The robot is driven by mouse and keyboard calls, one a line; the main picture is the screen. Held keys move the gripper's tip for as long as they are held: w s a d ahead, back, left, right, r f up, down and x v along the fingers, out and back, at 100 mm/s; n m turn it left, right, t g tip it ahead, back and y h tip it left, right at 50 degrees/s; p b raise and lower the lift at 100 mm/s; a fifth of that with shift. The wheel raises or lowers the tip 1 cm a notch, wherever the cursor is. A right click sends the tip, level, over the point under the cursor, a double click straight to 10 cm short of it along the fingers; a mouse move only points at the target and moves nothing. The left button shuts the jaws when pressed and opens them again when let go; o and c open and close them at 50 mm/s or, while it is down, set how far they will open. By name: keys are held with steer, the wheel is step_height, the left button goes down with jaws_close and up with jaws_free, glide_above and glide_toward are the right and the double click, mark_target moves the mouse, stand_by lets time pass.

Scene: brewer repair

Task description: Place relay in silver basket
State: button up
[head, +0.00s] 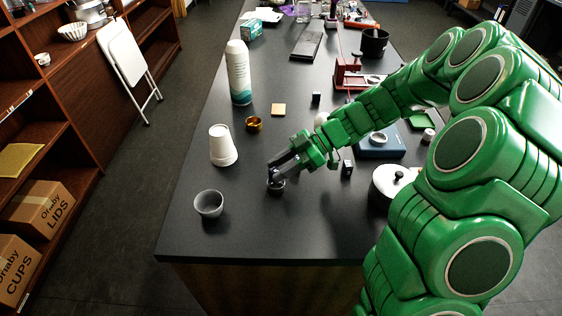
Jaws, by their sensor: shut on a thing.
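A small round dark-grey metallic cup (276,187) is directly under the fingertips and looks like the silver basket. I cannot tell whether the held thing touches it or is inside it. Small black blocks stand on the table, one behind the gripper (316,98) and one to its right (347,168).
A grey bowl (209,204) and white stacked cups (222,146) stand left of the gripper. A gold basket (253,125), a tan square (278,110) and a tall white bottle (238,73) are behind. A white lidded pot (390,184) and blue box (379,146) are at right.

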steer(key=shift+f, duration=0.1)
steer(key=o, duration=1.1)
step_height(320, 180, up, 7)
stand_by(0.6)
